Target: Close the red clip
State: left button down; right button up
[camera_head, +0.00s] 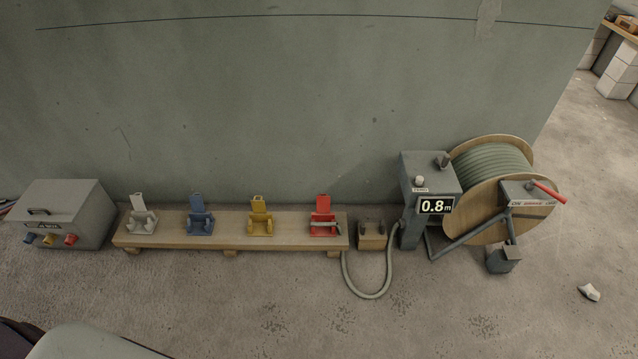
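The red clip (321,208) stands at the right end of a low wooden bench against the wall. Its upper part points up, so it looks open. The end of a grey-green conduit (369,295) lies across the clip's seat; the conduit loops down over the floor from the grey machine. Yellow (260,217), blue (200,217) and white (142,215) clips stand in a row to its left, also with raised upper parts and no conduit in them. Neither of my grippers shows in the head view.
The bench (180,242) stands low on the floor. A grey box with coloured connectors (62,212) is at its left. A small wooden block (371,238), a machine reading 0.8 m (411,200) and a conduit reel (485,215) with a red lever (549,192) are at its right. The front floor is mostly clear.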

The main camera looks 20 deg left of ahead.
aim_at(323, 202)
jog(key=i+j+z, duration=0.15)
jog(key=j, duration=0.2)
jog(key=i+j+z, duration=0.35)
jog(key=j, duration=0.4)
jog(key=i+j+z, duration=0.15)
jog(key=j, duration=0.25)
jog(key=i+j+z, duration=0.15)
jog(key=j, duration=0.25)
